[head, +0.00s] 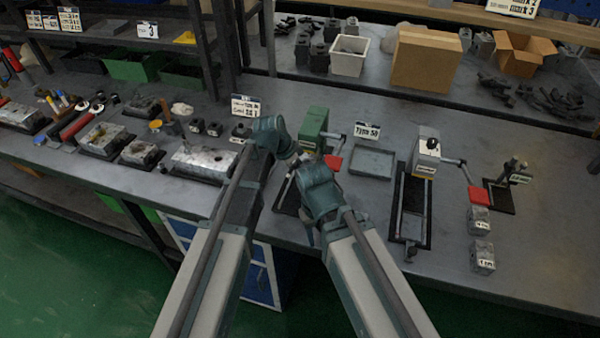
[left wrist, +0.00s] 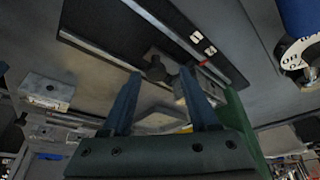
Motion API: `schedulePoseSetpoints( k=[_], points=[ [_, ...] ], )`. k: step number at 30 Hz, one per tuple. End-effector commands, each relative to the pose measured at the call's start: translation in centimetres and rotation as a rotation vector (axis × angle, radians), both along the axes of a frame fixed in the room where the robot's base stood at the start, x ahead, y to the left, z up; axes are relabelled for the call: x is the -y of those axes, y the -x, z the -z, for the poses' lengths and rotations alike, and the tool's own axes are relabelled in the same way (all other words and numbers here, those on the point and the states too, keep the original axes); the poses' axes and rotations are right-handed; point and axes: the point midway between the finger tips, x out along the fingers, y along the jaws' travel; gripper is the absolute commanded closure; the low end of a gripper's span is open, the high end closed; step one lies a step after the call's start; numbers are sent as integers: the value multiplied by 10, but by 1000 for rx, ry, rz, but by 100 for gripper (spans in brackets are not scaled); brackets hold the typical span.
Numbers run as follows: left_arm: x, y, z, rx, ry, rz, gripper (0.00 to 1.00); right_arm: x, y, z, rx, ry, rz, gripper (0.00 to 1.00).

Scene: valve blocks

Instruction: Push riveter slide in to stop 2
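A green riveter (head: 313,130) with a red lever (head: 333,162) stands at mid-table, its dark base and rails partly hidden by my arms. In the left wrist view its green side (left wrist: 238,120) shows at the right, beside a dark base with a pale rail (left wrist: 105,52) and two small white marks. A dark round knob (left wrist: 156,70) on the slide shows between the fingertips. My left gripper (left wrist: 161,73) is open, one finger either side of the knob in this view; I cannot tell if they touch. My right gripper's fingers are hidden behind its wrist in the head view.
A grey tray (head: 371,162) lies right of the green riveter. A second, grey device (head: 426,152) with a red lever stands further right. Metal blocks (head: 203,160) lie to the left. A blue cylinder with a white numbered dial (left wrist: 300,60) shows in the left wrist view.

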Motion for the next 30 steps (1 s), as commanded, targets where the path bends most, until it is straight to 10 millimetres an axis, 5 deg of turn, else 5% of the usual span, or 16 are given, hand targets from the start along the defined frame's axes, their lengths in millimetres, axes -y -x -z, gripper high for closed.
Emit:
schedulePoseSetpoints(
  k=[14, 30],
  points=[
    [-5, 4, -17, -2, -1, -1, 40, 0, 0, -17, 0, 0, 0, 50],
    [-33, 18, -96, -2, 0, -1, 40, 0, 0, -96, 0, 0, 0, 50]
  ],
)
